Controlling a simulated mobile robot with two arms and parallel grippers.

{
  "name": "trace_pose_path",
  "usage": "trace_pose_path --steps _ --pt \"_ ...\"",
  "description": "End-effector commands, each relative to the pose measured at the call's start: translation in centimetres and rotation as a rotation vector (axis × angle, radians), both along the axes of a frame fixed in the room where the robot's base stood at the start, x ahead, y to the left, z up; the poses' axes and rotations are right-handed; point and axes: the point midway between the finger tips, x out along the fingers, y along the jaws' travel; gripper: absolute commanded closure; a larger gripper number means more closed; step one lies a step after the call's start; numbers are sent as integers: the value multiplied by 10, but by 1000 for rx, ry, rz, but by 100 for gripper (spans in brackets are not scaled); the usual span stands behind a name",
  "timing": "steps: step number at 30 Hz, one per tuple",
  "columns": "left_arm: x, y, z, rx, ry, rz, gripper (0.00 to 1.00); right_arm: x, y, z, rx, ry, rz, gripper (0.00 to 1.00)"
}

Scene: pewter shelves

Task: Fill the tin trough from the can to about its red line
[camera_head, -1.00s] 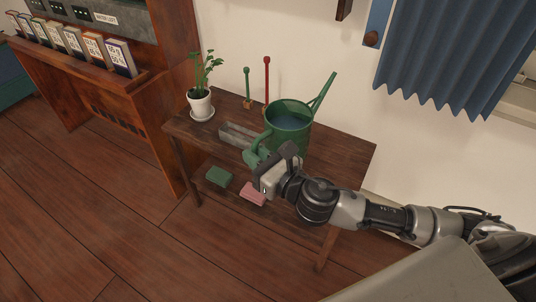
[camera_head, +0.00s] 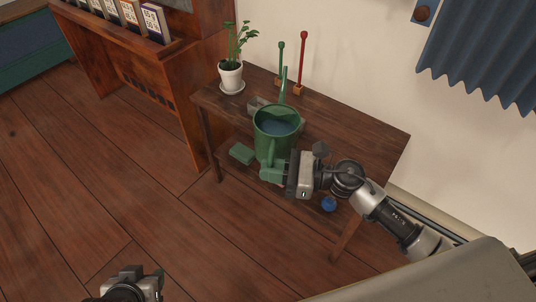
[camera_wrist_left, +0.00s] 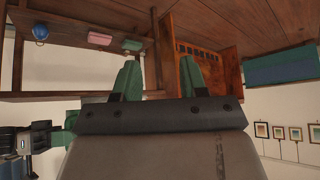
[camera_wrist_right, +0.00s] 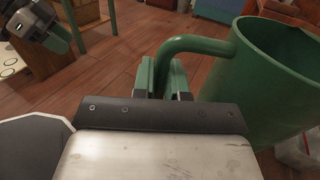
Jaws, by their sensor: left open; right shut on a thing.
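The green watering can (camera_head: 275,140) holds water and looks about upright at the table's front edge. Its spout (camera_head: 284,85) points away toward the wall. My right gripper (camera_head: 277,172) is shut on the can's handle; the handle and can also show in the right wrist view (camera_wrist_right: 205,45). The can seems held up, though its base is hard to judge. The grey tin trough (camera_head: 257,104) lies behind the can and is mostly hidden; I cannot see its red line or water level. My left gripper (camera_head: 150,279) is open and empty, low at the bottom left, away from the table.
A potted plant (camera_head: 231,72) stands at the table's (camera_head: 370,135) left end. A green-knobbed post (camera_head: 280,60) and a red-knobbed post (camera_head: 301,62) stand at the back. A green block (camera_head: 242,153) and a blue item (camera_head: 328,203) are lower down. The tabletop's right side is clear.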

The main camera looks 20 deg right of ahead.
Motion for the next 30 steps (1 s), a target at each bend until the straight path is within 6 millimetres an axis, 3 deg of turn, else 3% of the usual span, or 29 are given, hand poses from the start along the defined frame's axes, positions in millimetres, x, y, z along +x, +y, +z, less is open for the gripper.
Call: trace_pose_path --steps 7,16,30 --pt "1 -1 10 -8 -41 -2 57 -18 -9 -27 4 -8 117 100" --pt "-4 1 13 -2 -15 0 57 -25 -12 -32 4 -3 151 100" --pt "-47 15 3 54 253 22 57 -28 -10 -33 25 58 152 100"
